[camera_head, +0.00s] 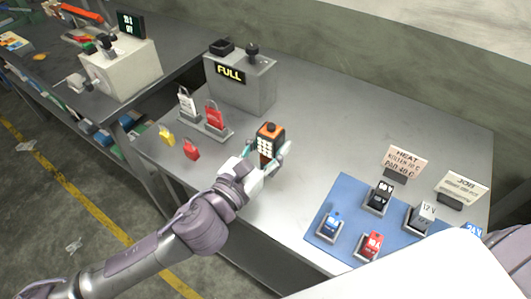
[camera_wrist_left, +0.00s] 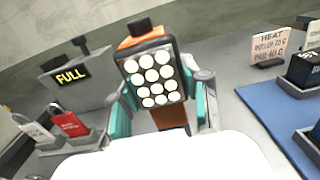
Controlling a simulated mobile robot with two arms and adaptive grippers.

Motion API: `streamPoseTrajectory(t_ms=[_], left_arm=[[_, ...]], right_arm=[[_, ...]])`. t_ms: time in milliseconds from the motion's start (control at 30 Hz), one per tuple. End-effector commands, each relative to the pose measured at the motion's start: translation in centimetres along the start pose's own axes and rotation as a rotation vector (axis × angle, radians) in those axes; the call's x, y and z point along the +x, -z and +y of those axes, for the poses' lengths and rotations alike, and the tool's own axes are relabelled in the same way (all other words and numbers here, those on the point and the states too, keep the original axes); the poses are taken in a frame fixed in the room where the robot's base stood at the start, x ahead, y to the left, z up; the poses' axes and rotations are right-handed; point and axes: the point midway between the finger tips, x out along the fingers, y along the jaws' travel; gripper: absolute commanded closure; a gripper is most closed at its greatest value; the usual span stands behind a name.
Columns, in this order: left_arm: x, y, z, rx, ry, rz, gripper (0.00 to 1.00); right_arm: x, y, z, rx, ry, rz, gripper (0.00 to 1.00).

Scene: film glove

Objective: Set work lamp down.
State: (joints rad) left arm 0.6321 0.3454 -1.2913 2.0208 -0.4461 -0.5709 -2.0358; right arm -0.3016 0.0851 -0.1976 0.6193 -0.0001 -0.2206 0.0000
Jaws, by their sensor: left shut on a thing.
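The work lamp (camera_head: 267,141) has an orange and black body with a panel of round white lights. It stands upright between the fingers of my left gripper (camera_head: 269,154), over the grey bench. In the left wrist view the lamp (camera_wrist_left: 152,75) fills the middle, and the left gripper (camera_wrist_left: 160,115) is shut on its lower body, one teal-padded finger on each side. The lamp's base is partly hidden, so I cannot tell whether it touches the bench top (camera_head: 330,125). My right gripper is not in view.
A grey box marked FULL (camera_head: 240,82) stands behind the lamp. Red (camera_head: 214,115) and white (camera_head: 187,104) padlocks stand left, with yellow (camera_head: 167,135) and red (camera_head: 191,150) ones near the edge. A blue mat (camera_head: 345,195) with several batteries lies right. Bare bench lies between.

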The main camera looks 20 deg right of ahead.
Motion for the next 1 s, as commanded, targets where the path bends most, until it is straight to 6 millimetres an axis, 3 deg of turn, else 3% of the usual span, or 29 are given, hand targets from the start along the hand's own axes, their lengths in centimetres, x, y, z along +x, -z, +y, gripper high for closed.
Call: streamPoseTrajectory(t_ms=[200, 500, 900, 933, 1000], left_arm=[[0.4, 1.4, 2.2, 0.0, 0.0, -0.002, 0.95], [0.4, 5.2, 2.4, -0.002, -0.001, 0.0, 0.95], [0.4, 5.7, 2.3, 0.001, 0.001, -0.001, 0.95], [0.4, 5.8, 2.3, 0.0, 0.0, 0.0, 0.52], [0.4, 5.7, 2.3, 0.0, 0.0, 0.0, 0.4]], right_arm=[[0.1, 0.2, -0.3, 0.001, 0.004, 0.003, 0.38], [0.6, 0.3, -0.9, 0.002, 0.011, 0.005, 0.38], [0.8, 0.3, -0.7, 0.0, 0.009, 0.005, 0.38], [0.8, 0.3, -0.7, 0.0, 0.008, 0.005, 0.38], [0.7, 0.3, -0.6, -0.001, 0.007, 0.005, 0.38]])
